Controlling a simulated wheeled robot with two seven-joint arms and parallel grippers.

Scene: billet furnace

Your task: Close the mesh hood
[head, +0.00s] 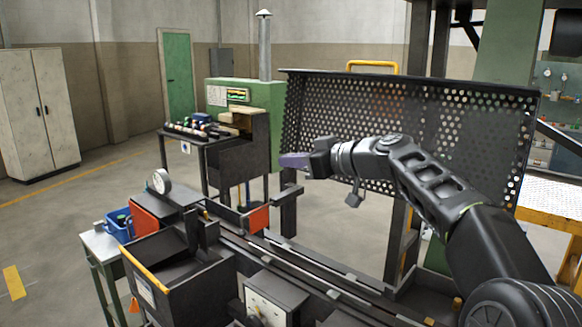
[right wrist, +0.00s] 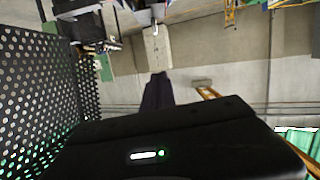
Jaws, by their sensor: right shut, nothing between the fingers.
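The mesh hood (head: 405,120) is a black perforated panel with a solid rim, standing raised and tilted behind the machine's rail in the head view. A yellow handle (head: 372,66) shows above its top edge. My right gripper (head: 292,161) is in front of the hood's left part, pointing left, shut and empty. Whether it touches the mesh is hard to tell, but no contact shows. In the right wrist view the mesh hood (right wrist: 38,88) fills the left side, and the shut fingers of my right gripper (right wrist: 157,88) are apart from it. My left gripper is not in view.
Below is a machine bed with long rails (head: 300,268), a dark bin (head: 178,280) with a yellow edge and a dial gauge (head: 160,181). A green furnace cabinet (head: 262,100) and a tool table (head: 188,134) stand behind. Open floor lies at left.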

